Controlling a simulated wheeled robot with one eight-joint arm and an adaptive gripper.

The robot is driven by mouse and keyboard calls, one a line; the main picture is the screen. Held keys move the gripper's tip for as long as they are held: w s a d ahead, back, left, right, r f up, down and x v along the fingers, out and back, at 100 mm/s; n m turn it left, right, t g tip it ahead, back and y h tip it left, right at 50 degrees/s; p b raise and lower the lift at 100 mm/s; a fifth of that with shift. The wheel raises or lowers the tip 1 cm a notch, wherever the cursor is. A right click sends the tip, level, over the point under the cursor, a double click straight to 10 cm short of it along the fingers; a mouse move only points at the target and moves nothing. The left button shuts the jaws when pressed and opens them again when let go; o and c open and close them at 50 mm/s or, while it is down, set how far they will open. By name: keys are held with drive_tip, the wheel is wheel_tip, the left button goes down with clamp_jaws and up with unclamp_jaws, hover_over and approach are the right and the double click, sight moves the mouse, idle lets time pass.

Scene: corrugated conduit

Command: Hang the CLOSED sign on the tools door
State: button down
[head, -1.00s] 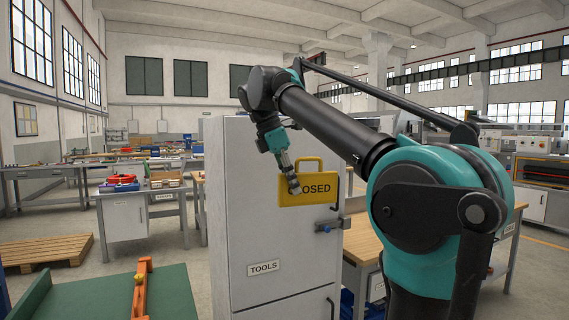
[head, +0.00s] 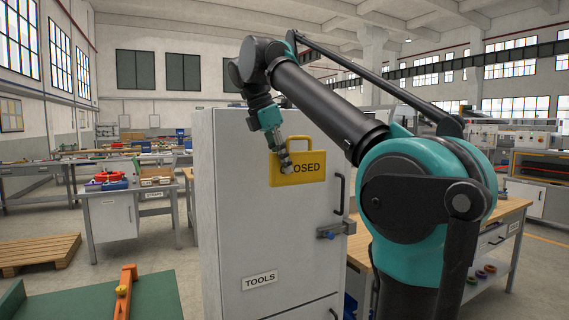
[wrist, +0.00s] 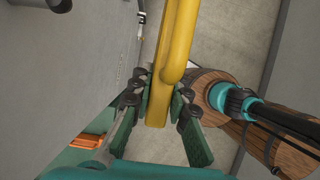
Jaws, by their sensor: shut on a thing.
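The yellow CLOSED sign (head: 312,178), with a loop handle on top, is upright in front of the grey tools cabinet door (head: 235,210). My gripper (head: 286,166) is shut on the sign's left part and hides its first letters. In the wrist view the green fingers (wrist: 158,102) pinch the yellow sign (wrist: 172,50) edge-on. The grey door face (wrist: 60,75) is to the left there, with a gap between it and the sign. The white TOOLS label (head: 259,282) is lower on the door. I cannot make out a hanging hook.
A dark door handle (head: 340,194) is right of the sign, and a blue latch (head: 328,234) is below it. A wooden-topped bench (head: 508,212) stands at right behind my arm. A green surface with an orange bar (head: 124,292) is at front left. A pallet (head: 38,252) lies farther left.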

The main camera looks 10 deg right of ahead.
drive_tip(key=shift+w+a+f, duration=0.1)
drive_tip(key=shift+w+a, duration=0.2)
drive_tip(key=shift+w, duration=0.6)
drive_tip(key=shift+w+a+f, duration=0.1)
drive_tip(key=shift+w+a, duration=0.2)
drive_tip(key=shift+w, duration=0.6)
drive_tip(key=shift+w+a+f, duration=0.1)
drive_tip(key=shift+w+a, duration=0.2)
drive_tip(key=shift+w, duration=0.6)
drive_tip(key=shift+d+r, duration=0.1)
drive_tip(key=shift+d, duration=0.05)
drive_tip(key=shift+w+a, duration=0.2)
drive_tip(key=shift+w, duration=0.35)
drive_tip(key=shift+w+a, duration=0.15)
drive_tip(key=shift+w, duration=0.4)
drive_tip(key=shift+w+a, duration=0.1)
drive_tip(key=shift+w, duration=0.2)
drive_tip(key=shift+w+a, duration=0.1)
drive_tip(key=shift+w, duration=0.1)
drive_tip(key=shift+w+r, duration=0.2)
drive_tip(key=shift+w, duration=0.35)
idle(0.8)
drive_tip(key=shift+s+f, duration=0.15)
drive_tip(key=shift+s, duration=0.1)
